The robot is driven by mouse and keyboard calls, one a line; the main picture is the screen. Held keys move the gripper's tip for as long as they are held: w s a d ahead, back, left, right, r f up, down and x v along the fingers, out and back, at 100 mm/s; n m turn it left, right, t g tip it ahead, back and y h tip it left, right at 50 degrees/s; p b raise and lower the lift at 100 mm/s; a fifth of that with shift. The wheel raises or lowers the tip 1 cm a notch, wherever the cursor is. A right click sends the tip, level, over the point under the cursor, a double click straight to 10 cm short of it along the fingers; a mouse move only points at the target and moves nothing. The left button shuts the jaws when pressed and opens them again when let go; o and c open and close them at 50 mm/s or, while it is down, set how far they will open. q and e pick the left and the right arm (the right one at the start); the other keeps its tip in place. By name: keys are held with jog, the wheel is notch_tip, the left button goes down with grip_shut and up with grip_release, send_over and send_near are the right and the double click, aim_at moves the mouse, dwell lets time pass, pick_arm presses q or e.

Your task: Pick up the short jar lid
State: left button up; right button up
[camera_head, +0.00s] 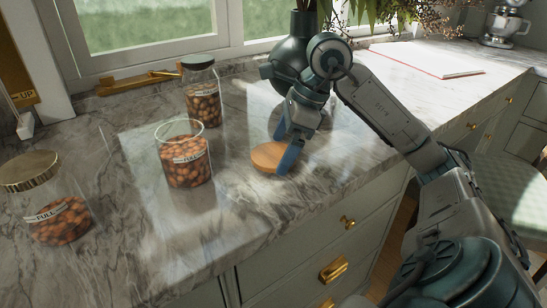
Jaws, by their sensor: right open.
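A round wooden lid (265,157) lies flat on the marble counter (240,220), right of an open glass jar (184,154) of nuts. My right gripper (284,152) points down at the lid's right side. Its jaws are open, and one blue finger stands in front of the lid's right edge; whether it touches the lid I cannot tell. The other finger is partly hidden behind the hand. My left gripper is not in view.
A jar with a dark lid (201,92) stands behind the open jar. A gold-lidded jar (50,205) is at the left. A dark vase (293,50) stands behind my right gripper. A paper pad (425,60) lies at the back right. The front counter is clear.

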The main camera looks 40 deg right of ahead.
jog(key=shift+w+a+f, duration=0.15)
jog(key=shift+f, duration=0.4)
jog(key=c, duration=0.8)
jog(key=shift+c, duration=0.2)
jog(key=shift+r, duration=0.2)
